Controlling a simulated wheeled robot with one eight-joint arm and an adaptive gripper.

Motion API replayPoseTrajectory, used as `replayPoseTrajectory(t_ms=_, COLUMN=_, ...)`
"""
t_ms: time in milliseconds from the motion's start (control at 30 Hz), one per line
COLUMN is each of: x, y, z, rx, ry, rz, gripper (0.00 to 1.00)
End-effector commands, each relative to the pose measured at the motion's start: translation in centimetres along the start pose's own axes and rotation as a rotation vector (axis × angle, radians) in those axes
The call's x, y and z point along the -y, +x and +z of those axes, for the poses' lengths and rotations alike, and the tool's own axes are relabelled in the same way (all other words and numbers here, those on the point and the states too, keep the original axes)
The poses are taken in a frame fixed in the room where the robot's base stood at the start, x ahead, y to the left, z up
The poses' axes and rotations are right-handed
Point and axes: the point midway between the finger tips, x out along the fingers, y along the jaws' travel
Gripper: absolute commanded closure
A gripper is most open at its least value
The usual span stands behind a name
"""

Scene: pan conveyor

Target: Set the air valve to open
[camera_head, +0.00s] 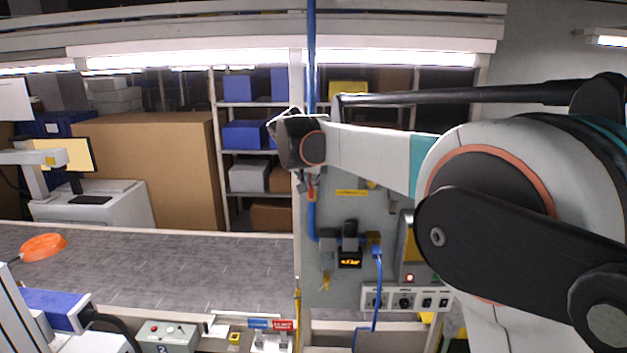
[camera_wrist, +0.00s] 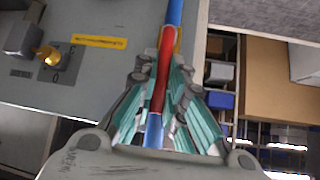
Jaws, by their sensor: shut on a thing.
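The air valve's red handle (camera_wrist: 161,82) shows between my gripper's teal fingers in the wrist view. My gripper (camera_wrist: 160,68) is shut on the handle. The handle appears roughly in line with the blue air pipe (camera_wrist: 174,12), which continues at both ends of it. In the head view the blue pipe (camera_head: 311,50) runs vertically down the panel, and a small piece of the red handle (camera_head: 311,191) shows just below my wrist. My arm and wrist hide most of the valve and fingers there. The valve body is hard to make out.
The grey panel (camera_head: 335,215) carries a yellow label (camera_head: 351,193), a regulator with a lit display (camera_head: 349,260) and a switch strip (camera_head: 405,299). A brass knob (camera_wrist: 47,55) sits beside the label in the wrist view. The grey conveyor (camera_head: 180,270) runs left of the panel.

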Motion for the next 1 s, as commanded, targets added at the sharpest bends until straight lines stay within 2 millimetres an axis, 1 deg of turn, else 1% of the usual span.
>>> replayPoseTrajectory(t_ms=467, x=0.1, y=0.07, z=0.22, rx=0.001, ry=-0.011, rz=0.012, gripper=1.0)
replayPoseTrajectory(t_ms=500, x=0.09, y=0.07, z=0.23, rx=0.001, ry=-0.011, rz=0.012, gripper=0.87)
replayPoseTrajectory(t_ms=567, x=0.1, y=0.07, z=0.22, rx=0.001, ry=-0.011, rz=0.011, gripper=0.73)
replayPoseTrajectory(t_ms=600, x=0.09, y=0.07, z=0.2, rx=0.001, ry=-0.011, rz=0.011, gripper=0.69)
replayPoseTrajectory(t_ms=900, x=0.08, y=0.01, z=0.12, rx=-0.001, ry=-0.011, rz=0.011, gripper=0.69)
replayPoseTrajectory(t_ms=1000, x=0.1, y=-0.43, z=0.1, rx=-0.001, ry=-0.011, rz=0.01, gripper=0.69)
